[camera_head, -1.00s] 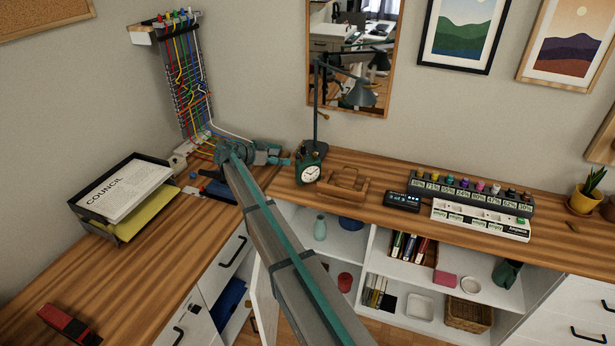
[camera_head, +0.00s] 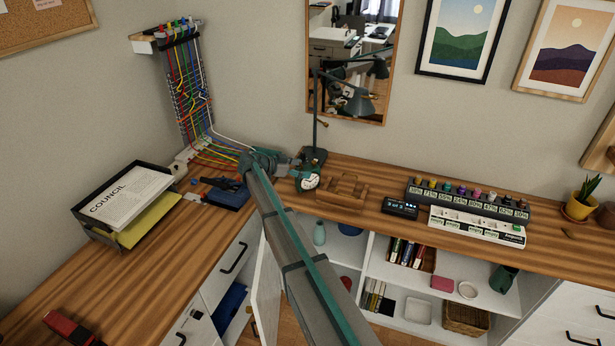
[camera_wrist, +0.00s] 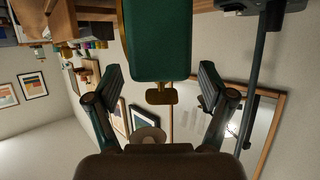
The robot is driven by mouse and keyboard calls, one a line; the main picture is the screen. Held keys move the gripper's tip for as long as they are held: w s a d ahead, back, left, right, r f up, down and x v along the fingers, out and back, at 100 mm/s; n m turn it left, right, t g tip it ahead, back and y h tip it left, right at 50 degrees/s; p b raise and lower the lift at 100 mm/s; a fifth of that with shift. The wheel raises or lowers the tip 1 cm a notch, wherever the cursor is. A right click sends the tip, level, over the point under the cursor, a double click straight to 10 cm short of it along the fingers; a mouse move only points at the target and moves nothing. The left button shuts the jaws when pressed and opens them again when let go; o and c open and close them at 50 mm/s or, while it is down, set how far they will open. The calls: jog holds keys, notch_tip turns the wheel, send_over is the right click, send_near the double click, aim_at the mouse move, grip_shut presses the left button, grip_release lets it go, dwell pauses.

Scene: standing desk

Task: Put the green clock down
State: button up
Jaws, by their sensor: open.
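The green clock (camera_head: 309,184) stands on the wooden desk beside the lamp base, its white face visible and its upper part partly covered by my gripper in the head view. In the wrist view the clock's green body (camera_wrist: 157,40) fills the top middle, with a brass-coloured piece at its near end. My gripper (camera_wrist: 160,88) is open, one finger on each side of that piece, with visible gaps to both fingers. In the head view my gripper (camera_head: 292,168) is at the clock's left and top; contact cannot be told there.
The black lamp (camera_head: 315,120) stands right behind the clock. A wooden holder (camera_head: 342,190) is close on its right, then a small black device (camera_head: 400,207) and power strips. Coloured cables (camera_head: 205,150) and a blue item (camera_head: 227,194) lie left. The desk front edge is near.

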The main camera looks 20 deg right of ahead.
jog(key=shift+p+x, duration=0.45)
jog(key=shift+x, duration=1)
jog(key=c, duration=1.5)
